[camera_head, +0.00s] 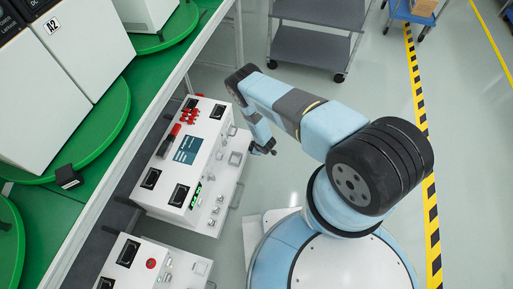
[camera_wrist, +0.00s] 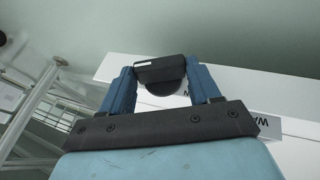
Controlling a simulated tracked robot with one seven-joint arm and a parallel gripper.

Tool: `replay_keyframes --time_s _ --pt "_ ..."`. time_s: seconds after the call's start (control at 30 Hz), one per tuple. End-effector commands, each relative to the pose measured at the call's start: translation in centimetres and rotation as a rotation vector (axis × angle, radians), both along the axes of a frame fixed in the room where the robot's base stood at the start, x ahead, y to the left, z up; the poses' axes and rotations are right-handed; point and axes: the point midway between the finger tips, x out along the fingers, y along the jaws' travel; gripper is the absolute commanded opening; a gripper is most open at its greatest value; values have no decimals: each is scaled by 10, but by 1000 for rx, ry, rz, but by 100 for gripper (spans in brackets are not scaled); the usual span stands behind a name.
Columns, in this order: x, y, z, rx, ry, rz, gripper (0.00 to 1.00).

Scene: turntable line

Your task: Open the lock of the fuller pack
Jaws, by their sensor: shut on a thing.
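A white pack (camera_head: 212,124) lies on the left of the head view. It has red terminals (camera_head: 189,116), a blue label plate (camera_head: 187,150), a lit green display (camera_head: 196,194) and several small metal fittings along its right side. A second white pack (camera_head: 178,262) is partly cut off at the bottom; no lit display of it shows. My gripper (camera_head: 263,149) is low at the right side of the first pack. In the wrist view, its blue fingers (camera_wrist: 165,82) are shut on a dark rounded part (camera_wrist: 165,88). I cannot tell which part of the pack this is.
A green bench (camera_head: 168,62) with white cabinets (camera_head: 70,60) on green turntables runs along the left. A grey cart (camera_head: 308,48) and a blue cart (camera_head: 412,12) stand at the back. The floor between the carts and my base is clear, with a yellow-black stripe (camera_head: 418,95) at right.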

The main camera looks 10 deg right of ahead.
Motion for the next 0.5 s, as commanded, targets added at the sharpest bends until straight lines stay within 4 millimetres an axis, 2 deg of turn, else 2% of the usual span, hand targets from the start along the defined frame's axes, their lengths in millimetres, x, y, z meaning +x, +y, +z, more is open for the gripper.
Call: replay_keyframes --time_s 0.03,0.5 --pt "-11 7 -4 -7 -11 9 31" --pt "-18 6 -10 -124 -291 8 32"
